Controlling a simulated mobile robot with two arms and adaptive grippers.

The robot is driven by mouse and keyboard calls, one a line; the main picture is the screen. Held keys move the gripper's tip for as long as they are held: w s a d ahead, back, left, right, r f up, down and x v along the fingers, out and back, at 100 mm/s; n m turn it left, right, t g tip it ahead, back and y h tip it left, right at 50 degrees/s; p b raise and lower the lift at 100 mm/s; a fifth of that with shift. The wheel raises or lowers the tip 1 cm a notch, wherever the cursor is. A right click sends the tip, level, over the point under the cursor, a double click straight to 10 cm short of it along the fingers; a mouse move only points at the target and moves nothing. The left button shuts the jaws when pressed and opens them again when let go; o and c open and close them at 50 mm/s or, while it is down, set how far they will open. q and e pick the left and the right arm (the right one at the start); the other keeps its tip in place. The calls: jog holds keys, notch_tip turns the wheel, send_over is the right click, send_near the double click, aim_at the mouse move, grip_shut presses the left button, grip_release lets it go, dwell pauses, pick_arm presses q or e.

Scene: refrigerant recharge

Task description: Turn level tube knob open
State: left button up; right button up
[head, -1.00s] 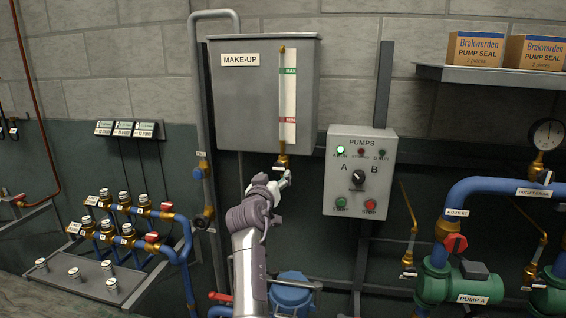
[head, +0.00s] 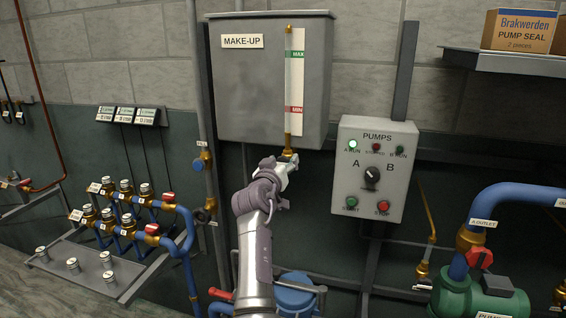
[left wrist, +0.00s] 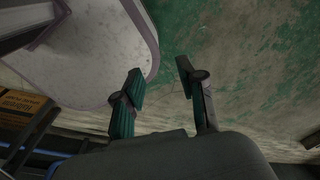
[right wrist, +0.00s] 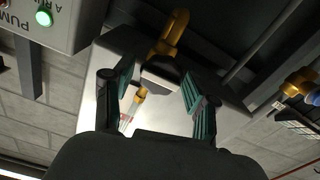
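The make-up tank (head: 235,90) is a grey wall box with a level tube (head: 288,85) on its front, beside green MAX and red MIN marks. Brass fittings (head: 287,141) are at the tube's lower end. My right gripper (head: 289,163) is just below them and hides part of the valve. My left gripper (left wrist: 162,88) is open and empty above the floor, outside the head view.
The pumps control box (head: 375,205) is on the wall to the right of my right arm. A vertical grey pipe (head: 200,110) and blue pipe manifold (head: 125,215) are to the left. A blue round cap (head: 296,290) sits low behind my forearm.

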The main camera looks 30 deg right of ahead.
jog(key=shift+d+f, duration=0.1)
jog(key=c, duration=0.8)
pick_arm(q)
jog(key=shift+w, duration=0.6)
jog(key=shift+d+r, duration=0.1)
jog(key=shift+d, duration=0.05)
pick_arm(e)
jog(key=shift+n, duration=0.8)
jog(key=shift+n+p, duration=0.5)
jog(key=shift+n, duration=0.7)
jog(key=n+p, duration=0.2)
jog(key=n, duration=0.2)
jog(key=shift+w+n, duration=0.1)
jog(key=shift+n, duration=0.2)
jog(key=n+p, duration=0.3)
jog(key=n, duration=0.2)
pick_arm(q)
notch_tip(320, 180, up, 8)
jog(key=p, duration=0.2)
jog(key=shift+s+r+p, duration=0.2)
jog(key=shift+r+p, duration=0.05)
jog(key=shift+p, duration=0.05)
pick_arm(e)
jog(key=shift+f+n, duration=0.1)
jog(key=shift+n, duration=2)
